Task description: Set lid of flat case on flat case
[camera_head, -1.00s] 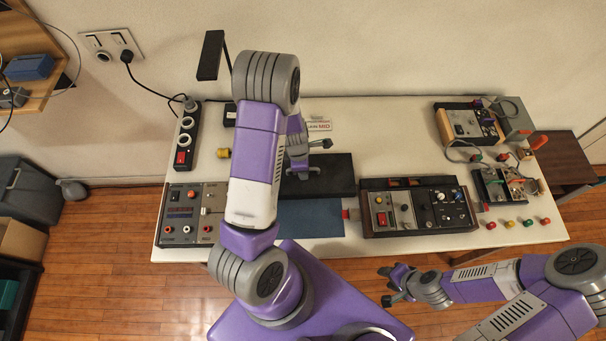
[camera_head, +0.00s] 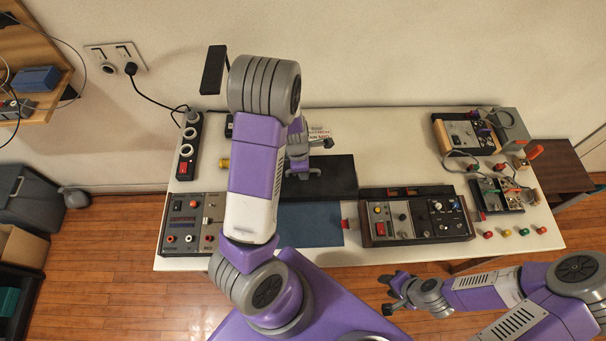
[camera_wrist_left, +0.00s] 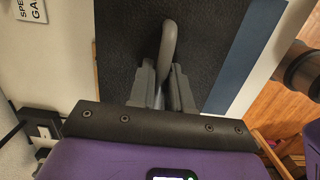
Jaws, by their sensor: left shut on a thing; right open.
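The lid of the flat case (camera_head: 335,177) is a black, textured flat panel above the middle of the table. In the left wrist view the lid (camera_wrist_left: 212,45) has a grey loop handle (camera_wrist_left: 169,42). My left gripper (camera_head: 303,168) is shut on that handle; its fingers (camera_wrist_left: 164,88) pinch it in the wrist view. The flat case is not clearly seen; a thin tan edge shows along the lid's left side in the wrist view. I cannot tell whether the lid touches what is below. My right gripper (camera_head: 395,290) is open and empty, off the table's front edge.
A blue mat (camera_head: 312,226) lies in front of the lid. A control panel box (camera_head: 417,232) stands right of it, another unit (camera_head: 185,225) at front left. A power strip (camera_head: 187,150) lies at the left. Electrical units (camera_head: 458,135) fill the right end.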

